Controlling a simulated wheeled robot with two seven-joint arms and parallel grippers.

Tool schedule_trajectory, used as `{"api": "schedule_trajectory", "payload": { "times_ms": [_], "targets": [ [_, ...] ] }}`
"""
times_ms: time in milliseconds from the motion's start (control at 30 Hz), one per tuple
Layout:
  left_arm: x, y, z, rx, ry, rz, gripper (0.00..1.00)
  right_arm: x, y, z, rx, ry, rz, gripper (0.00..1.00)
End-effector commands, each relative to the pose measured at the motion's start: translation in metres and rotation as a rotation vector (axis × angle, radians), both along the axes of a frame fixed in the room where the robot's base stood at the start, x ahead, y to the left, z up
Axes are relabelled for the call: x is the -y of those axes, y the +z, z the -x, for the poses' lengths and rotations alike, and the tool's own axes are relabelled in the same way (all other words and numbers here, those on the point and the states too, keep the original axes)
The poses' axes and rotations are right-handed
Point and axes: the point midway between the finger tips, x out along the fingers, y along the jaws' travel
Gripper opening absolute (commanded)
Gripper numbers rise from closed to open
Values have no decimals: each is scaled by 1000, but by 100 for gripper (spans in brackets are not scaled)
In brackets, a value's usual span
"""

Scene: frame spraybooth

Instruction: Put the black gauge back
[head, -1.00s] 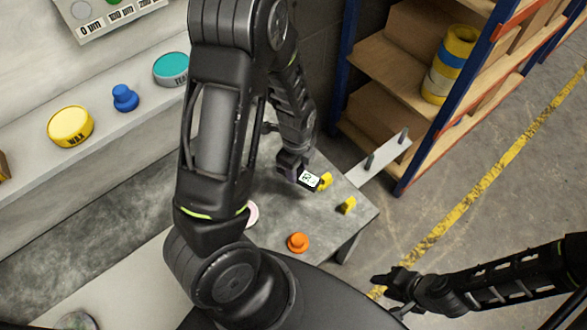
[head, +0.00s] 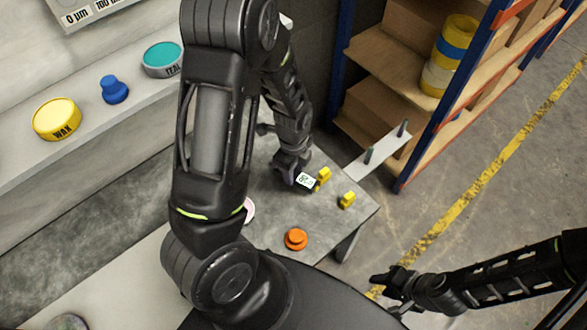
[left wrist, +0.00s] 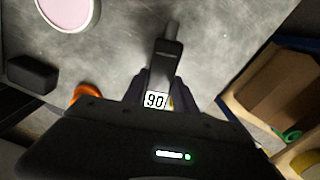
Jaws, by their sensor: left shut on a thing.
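My left gripper (head: 291,172) is shut on the black gauge (head: 305,181), over the far part of the grey table (head: 327,226). The gauge's small white display faces up. In the left wrist view the gauge (left wrist: 164,66) sits between the fingers (left wrist: 158,88), its display reads 90, and a grey tip points away from the gripper. I cannot tell whether the gauge touches the table. My right gripper (head: 388,284) is at the lower right, away from the table, and its jaws are too small to read.
Two yellow pieces (head: 346,200) and an orange knob (head: 296,240) stand near the gauge. A pink disc (left wrist: 68,12) and a black block (left wrist: 33,75) lie on the table. A plate with pegs (head: 380,158) juts out beside the shelf rack (head: 400,70). Tins (head: 57,119) line the left ledge.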

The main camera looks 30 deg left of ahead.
Motion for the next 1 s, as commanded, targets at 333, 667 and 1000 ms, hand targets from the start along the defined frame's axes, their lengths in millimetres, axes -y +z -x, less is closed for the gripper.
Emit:
{"api": "schedule_trajectory", "payload": {
  "times_ms": [333, 667, 1000],
  "targets": [
    [0, -29, 0, 1, 0, 0, 0, 0, -26, 0, 0, 1, 1, 36],
    [0, -30, 0, 1, 0, 0, 0, 0, -26, 0, 1, 2, 1, 36],
    [0, -33, 0, 1, 0, 0, 0, 0, -29, 0, 0, 1, 1, 36]
  ]
}}
